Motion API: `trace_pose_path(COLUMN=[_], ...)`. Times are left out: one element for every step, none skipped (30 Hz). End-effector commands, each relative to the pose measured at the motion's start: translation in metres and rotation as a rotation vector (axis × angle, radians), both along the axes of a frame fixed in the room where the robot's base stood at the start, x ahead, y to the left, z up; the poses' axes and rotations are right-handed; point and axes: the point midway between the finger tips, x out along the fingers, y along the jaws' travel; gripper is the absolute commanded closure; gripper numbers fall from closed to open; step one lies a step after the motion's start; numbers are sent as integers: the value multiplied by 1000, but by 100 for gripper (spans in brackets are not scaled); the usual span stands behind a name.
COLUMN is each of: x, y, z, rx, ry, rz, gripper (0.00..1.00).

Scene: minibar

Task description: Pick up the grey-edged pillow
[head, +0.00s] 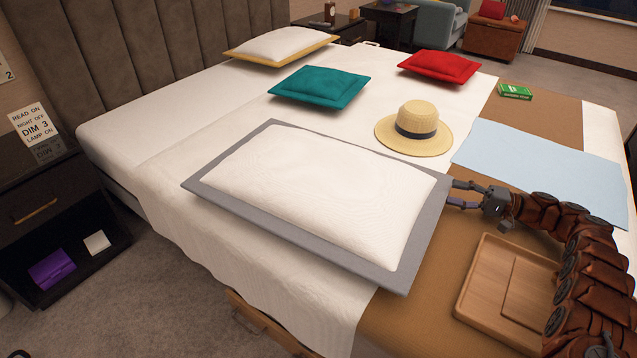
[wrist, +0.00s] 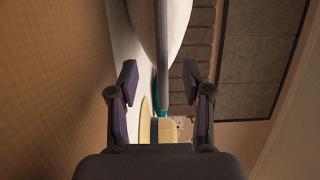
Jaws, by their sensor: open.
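The grey-edged pillow (head: 320,190) is white with a wide flat grey border and lies on the bed. Its right border faces my gripper (head: 456,194), which is open at that edge, with the fingertips very close to it. In the wrist view, the grey border (wrist: 161,50) shows as a narrow strip between the two spread fingers of my gripper (wrist: 159,78). I cannot tell whether either finger touches it. Nothing is held.
A straw hat (head: 414,128), a teal pillow (head: 320,87), a red pillow (head: 439,67) and a yellow-edged pillow (head: 280,45) lie beyond. A wooden tray (head: 490,290) is near my arm, and a light blue cloth (head: 545,170) and green box (head: 515,92) lie at right.

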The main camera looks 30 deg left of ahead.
Motion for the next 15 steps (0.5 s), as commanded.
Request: trace_pose_path(x=[0, -1, -1, -1, -1, -2, -2, -3, -4, -5, -6, -7, -8, -9, -10], y=[1, 2, 2, 3, 4, 6, 8, 10, 13, 16, 19, 24, 27, 30, 36], z=[0, 0, 0, 0, 1, 1, 1, 2, 2, 2, 2, 1, 1, 1, 1], rx=[0, 0, 0, 0, 0, 1, 0, 0, 0, -1, 0, 0, 0, -2, -1], ry=[0, 0, 0, 0, 0, 0, 0, -1, -2, -2, -2, 1, 2, 3, 1], rz=[0, 0, 0, 0, 0, 0, 0, 0, 1, 1, 1, 1, 0, -1, -1], gripper=[51, 51, 51, 51, 51, 51, 51, 51, 51, 51, 51, 51, 51, 51, 51])
